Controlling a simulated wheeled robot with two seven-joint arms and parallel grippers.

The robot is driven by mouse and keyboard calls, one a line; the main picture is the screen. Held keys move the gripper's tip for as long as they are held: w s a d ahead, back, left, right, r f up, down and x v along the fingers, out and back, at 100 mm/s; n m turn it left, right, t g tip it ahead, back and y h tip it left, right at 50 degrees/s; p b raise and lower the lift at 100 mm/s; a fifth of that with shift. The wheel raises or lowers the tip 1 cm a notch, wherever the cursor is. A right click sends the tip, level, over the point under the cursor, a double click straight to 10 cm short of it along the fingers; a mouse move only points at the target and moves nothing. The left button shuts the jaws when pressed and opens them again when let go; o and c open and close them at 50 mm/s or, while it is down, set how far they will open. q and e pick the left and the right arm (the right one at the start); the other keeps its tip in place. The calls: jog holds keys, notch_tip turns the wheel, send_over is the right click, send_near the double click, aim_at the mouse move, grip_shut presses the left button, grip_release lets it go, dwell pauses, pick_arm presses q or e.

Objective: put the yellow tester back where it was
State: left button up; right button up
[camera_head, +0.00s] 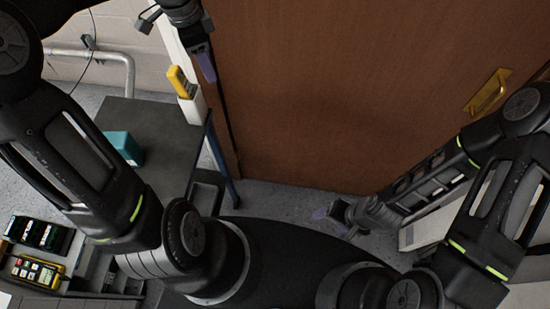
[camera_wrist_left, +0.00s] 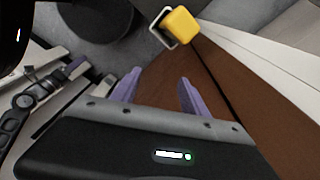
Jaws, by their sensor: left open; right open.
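A yellow tester (camera_head: 180,82) stands upright, slightly tilted, in a white holder (camera_head: 193,106) at the table's corner beside the brown door. In the left wrist view the tester's yellow end (camera_wrist_left: 181,27) pokes out of the white holder (camera_wrist_left: 160,22), beyond my fingers. My left gripper (camera_head: 205,64) is above and right of the tester in the head view, apart from it. Its purple fingers (camera_wrist_left: 157,92) are spread with nothing between them. My right gripper (camera_head: 331,213) is low in front of the door, open, and holds nothing that I can see.
A dark table (camera_head: 155,125) carries a teal box (camera_head: 124,147). A yellow meter with buttons (camera_head: 38,270) and black items (camera_head: 40,232) lie at lower left.

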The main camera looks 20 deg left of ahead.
pick_arm(q)
jog(key=s+d+f+n+h, duration=0.1)
jog(key=d+f+n, duration=0.1)
jog(key=d+f, duration=0.65)
jog(key=s+d+f+n+h, duration=0.1)
jog(key=d+f+n, duration=0.35)
jog(key=f, duration=0.75)
jog(key=s+d+f+n, duration=0.3)
jog(key=s+d+f, duration=0.1)
jog(key=s+f, duration=0.3)
jog(key=s+d+f+n, duration=0.3)
jog(key=s+d+f, duration=0.2)
jog(key=s, duration=0.4)
jog(key=shift+d+f+h, duration=0.15)
jog(key=shift+f+h, duration=0.15)
jog(key=shift+f, duration=0.55)
jog(key=shift+s, duration=0.1)
notch_tip(320, 180, down, 2)
jog(key=shift+d+f+b, duration=0.1)
jog(key=shift+b, duration=1.15)
